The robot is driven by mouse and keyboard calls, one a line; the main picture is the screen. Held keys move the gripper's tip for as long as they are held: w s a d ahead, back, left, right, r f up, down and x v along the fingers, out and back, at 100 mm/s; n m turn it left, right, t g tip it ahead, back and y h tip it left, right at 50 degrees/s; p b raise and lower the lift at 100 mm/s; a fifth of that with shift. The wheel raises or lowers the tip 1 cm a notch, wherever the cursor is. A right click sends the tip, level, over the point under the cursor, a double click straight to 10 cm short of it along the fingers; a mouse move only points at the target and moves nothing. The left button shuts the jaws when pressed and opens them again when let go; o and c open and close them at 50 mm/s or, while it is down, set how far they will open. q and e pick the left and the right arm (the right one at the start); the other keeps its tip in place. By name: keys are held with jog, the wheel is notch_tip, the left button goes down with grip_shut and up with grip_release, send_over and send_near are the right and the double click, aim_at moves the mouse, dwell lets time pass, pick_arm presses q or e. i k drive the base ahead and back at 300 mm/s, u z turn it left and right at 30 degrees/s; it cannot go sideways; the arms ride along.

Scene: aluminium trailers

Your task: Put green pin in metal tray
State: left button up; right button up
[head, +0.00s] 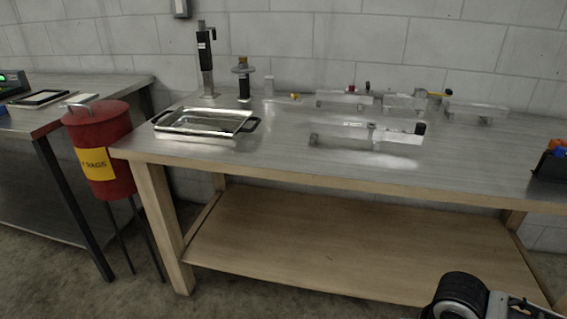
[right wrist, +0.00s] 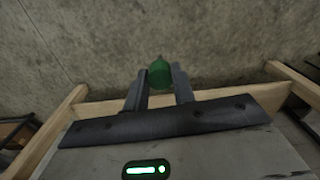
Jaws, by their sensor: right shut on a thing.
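The green pin (right wrist: 160,74) is between the two dark fingers of my right gripper (right wrist: 161,88) in the right wrist view. The fingers are shut on it, and its pointed end sticks out past the fingertips. Concrete floor shows behind it. The metal tray (head: 203,122) is a shallow, shiny rectangular pan with dark handles. It sits on the left part of the metal-topped workbench in the head view and looks empty. Part of my right arm shows at the lower right of the head view, in front of the bench and well away from the tray. My left gripper is out of view.
The workbench (head: 270,150) has a wooden frame and lower shelf. Metal fixtures (head: 368,132) stand right of the tray, and a black-handled tool (head: 205,60) stands behind it. A red rag bin (head: 100,135) is at the bench's left end. Bare benchtop lies between tray and fixtures.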

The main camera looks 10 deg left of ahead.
aim_at(215, 122)
jog(key=u, duration=0.05)
jog(key=k, duration=0.35)
jog(key=u, duration=1.25)
jog(key=i, duration=1.15)
jog(key=z, duration=0.3)
